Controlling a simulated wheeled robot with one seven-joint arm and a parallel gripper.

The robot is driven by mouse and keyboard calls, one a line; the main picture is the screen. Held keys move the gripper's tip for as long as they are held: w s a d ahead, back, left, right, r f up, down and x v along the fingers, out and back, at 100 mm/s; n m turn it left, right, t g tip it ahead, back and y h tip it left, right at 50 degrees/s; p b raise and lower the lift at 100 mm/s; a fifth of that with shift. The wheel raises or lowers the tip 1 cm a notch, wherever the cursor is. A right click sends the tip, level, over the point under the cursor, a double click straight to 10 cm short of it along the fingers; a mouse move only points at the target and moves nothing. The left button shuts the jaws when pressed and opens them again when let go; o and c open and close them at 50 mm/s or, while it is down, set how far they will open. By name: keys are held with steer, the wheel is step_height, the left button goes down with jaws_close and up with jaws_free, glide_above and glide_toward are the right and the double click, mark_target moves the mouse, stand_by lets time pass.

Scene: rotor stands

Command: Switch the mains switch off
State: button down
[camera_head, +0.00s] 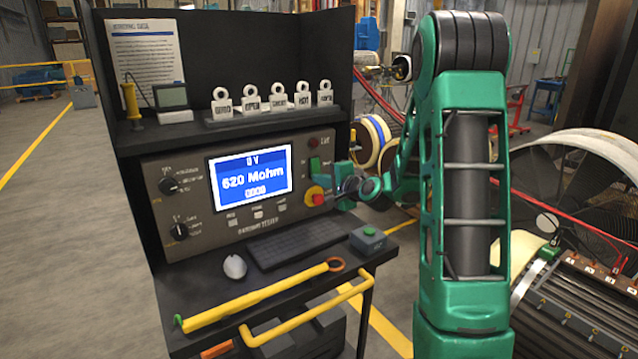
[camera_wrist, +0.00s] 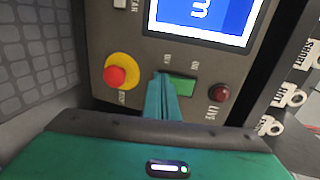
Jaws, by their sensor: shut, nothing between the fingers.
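The mains switch is a green rocker (camera_wrist: 183,86) on the tester's grey front panel (camera_head: 205,215), between small labels that seem to read OFF and ON. It also shows in the head view as a small green patch (camera_head: 314,165) right of the screen. My gripper (camera_wrist: 163,80) is shut and empty, its teal fingertips at the OFF-label end of the rocker, partly covering that end. I cannot tell whether they touch it. In the head view my gripper (camera_head: 343,190) is in front of the panel's right side. Which way the rocker is tilted is unclear.
A red emergency button on a yellow ring (camera_wrist: 118,74) sits close beside the fingers. A dark red LIVE lamp (camera_wrist: 219,92) is on the other side. The screen (camera_head: 250,180) reads 0 V, 620 Mohm. A shelf with tags (camera_head: 278,103) overhangs the panel; a keyboard (camera_head: 300,243) lies below.

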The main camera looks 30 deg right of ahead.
steer(key=shift+w+f, duration=0.1)
steer(key=shift+f, duration=0.15)
stand_by(0.3)
steer(key=shift+w+f, duration=0.2)
steer(key=shift+f, duration=0.15)
steer(key=s+f, duration=0.3)
steer(key=s, duration=1)
steer(key=shift+s+d, duration=0.2)
steer(key=shift+s, duration=0.05)
steer(key=shift+f, duration=0.1)
